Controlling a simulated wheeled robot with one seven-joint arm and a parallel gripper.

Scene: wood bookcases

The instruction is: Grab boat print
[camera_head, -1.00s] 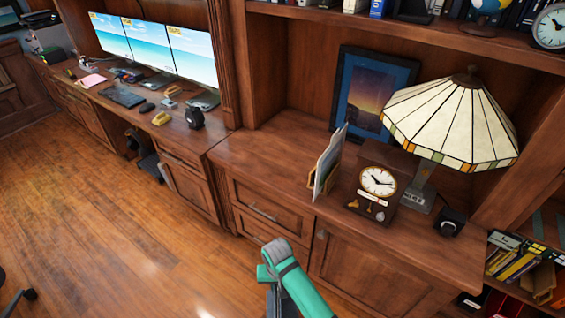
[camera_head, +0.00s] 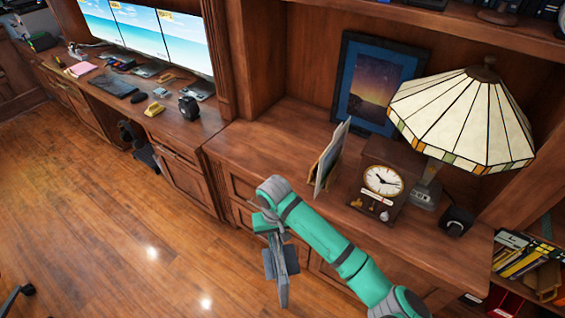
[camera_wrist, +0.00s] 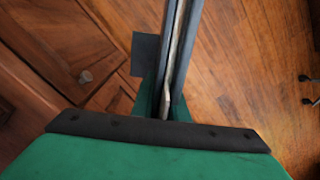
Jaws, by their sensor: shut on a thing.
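My gripper (camera_head: 282,285) hangs low in front of the wooden cabinet, over the floor. In the wrist view its two long dark fingers (camera_wrist: 175,55) are shut on a thin, pale, flat thing (camera_wrist: 172,65), seen edge-on. No picture on it shows, so I cannot tell whether it is the boat print. Thin upright prints (camera_head: 332,155) stand in a small wooden holder on the cabinet top, nearly edge-on, their faces hidden. A framed picture (camera_head: 376,85) of a purple and orange sky leans at the back; I see no clear boat in it.
The cabinet top (camera_head: 265,140) also holds a wooden clock (camera_head: 383,182), a stained-glass lamp (camera_head: 465,120) and a small black object (camera_head: 456,220). A desk with several monitors (camera_head: 160,35) is at left. The wooden floor (camera_head: 110,220) is open.

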